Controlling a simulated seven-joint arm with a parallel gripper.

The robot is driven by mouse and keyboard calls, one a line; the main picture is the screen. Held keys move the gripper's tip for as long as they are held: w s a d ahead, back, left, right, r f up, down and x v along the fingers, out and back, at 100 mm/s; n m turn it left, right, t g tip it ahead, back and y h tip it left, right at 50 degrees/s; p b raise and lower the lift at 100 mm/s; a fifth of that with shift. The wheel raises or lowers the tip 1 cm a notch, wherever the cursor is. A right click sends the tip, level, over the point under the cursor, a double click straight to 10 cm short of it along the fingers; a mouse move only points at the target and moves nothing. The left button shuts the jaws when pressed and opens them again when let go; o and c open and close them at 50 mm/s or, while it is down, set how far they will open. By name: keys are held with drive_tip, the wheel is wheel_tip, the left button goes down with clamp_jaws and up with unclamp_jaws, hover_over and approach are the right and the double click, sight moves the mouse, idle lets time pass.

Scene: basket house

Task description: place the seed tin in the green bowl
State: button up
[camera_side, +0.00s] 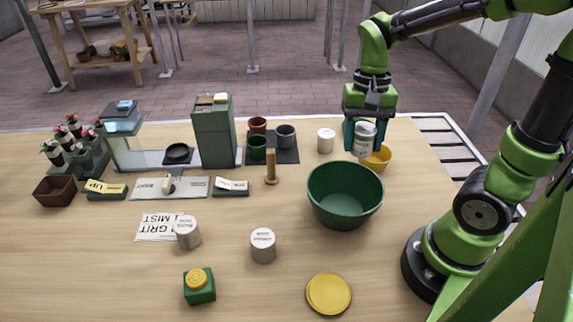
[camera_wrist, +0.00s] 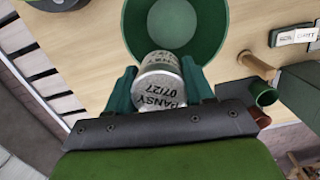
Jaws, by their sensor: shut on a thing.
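My gripper (camera_side: 363,137) is shut on a pale metal tin (camera_side: 364,146), held upright above the table, behind and slightly right of the green bowl (camera_side: 345,200). In the wrist view the tin (camera_wrist: 160,88) sits between the fingers and reads "PANSY 07/27". The green bowl (camera_wrist: 140,30) lies just beyond the tin there, its inside open to view. In the side view the bowl looks empty. Similar labelled tins stand on the table, one at front centre (camera_side: 263,246), one at left (camera_side: 187,233) and one at the back (camera_side: 326,141).
A yellow pot (camera_side: 378,158) stands below and beside the held tin. A wooden peg (camera_side: 271,168) stands left of the bowl. A yellow lid (camera_side: 329,294) lies in front. A tall green cabinet (camera_side: 214,135) and small pots (camera_side: 286,137) stand at the back. The table's front right is mostly clear.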

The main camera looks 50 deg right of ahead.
drive_tip(key=a+f+n, duration=0.1)
drive_tip(key=f+n, duration=0.1)
drive_tip(key=f, duration=0.3)
drive_tip(key=a+f+n, duration=0.1)
drive_tip(key=f+n, duration=0.1)
drive_tip(key=f, duration=0.3)
drive_tip(key=a+f+n, duration=0.1)
drive_tip(key=a+f, duration=0.1)
drive_tip(key=f, duration=0.3)
drive_tip(key=shift+n+g, duration=0.3)
drive_tip(key=shift+n, duration=0.1)
drive_tip(key=shift+f, duration=0.1)
drive_tip(key=o, duration=1)
drive_tip(key=shift+f, duration=0.1)
drive_tip(key=shift+o, duration=0.2)
wheel_tip(320, 180, up, 12)
drive_tip(key=w, duration=0.1)
wheel_tip(320, 180, up, 11)
drive_tip(key=t+y, duration=0.1)
drive_tip(key=t, duration=0.8)
hover_over(341, 211)
drive_tip(key=s+a, duration=0.1)
drive_tip(key=a, duration=0.2)
drive_tip(key=shift+d, duration=0.25)
